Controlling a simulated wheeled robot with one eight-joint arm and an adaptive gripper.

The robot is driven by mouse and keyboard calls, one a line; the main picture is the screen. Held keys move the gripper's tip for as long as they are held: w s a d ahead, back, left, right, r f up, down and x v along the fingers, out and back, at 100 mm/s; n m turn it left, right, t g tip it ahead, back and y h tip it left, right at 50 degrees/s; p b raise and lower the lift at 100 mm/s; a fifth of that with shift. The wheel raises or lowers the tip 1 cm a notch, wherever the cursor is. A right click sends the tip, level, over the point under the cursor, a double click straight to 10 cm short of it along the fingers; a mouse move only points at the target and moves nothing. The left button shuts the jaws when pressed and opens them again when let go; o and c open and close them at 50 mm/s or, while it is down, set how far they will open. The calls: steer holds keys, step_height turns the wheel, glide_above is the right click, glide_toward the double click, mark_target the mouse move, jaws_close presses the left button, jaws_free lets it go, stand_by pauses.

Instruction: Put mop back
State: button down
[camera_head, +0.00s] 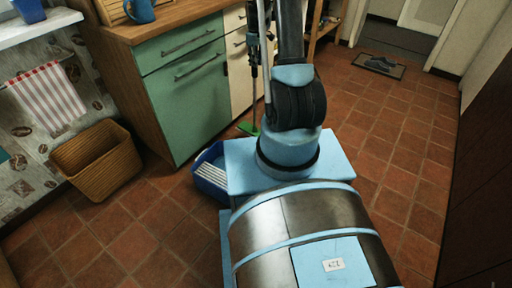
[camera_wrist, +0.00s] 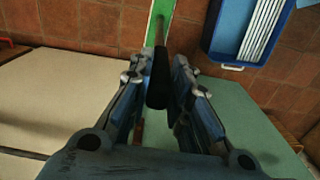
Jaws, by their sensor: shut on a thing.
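My gripper (camera_wrist: 160,72) is shut on the dark handle (camera_wrist: 158,85) of the mop, which runs between the two fingers in the wrist view. The mop's green head (camera_wrist: 160,14) is at the far end of the handle, low by the tiled floor. In the head view the green mop head (camera_head: 248,128) shows beside my base, in front of the cream cabinet. The handle rises from it, and my gripper (camera_head: 253,68) is high up on it, partly hidden by my arm.
A blue bin with white slats (camera_head: 210,172) stands on the floor left of my base; it also shows in the wrist view (camera_wrist: 222,46). The green cabinet (camera_head: 185,100) and wicker basket (camera_head: 97,160) are left. Tiled floor at right is clear towards a doormat (camera_head: 379,66).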

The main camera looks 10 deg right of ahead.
mark_target(256, 77)
steer(key=shift+s+f, duration=0.1)
steer(key=shift+f, duration=5.1)
steer(key=c, duration=1.5)
jaws_free()
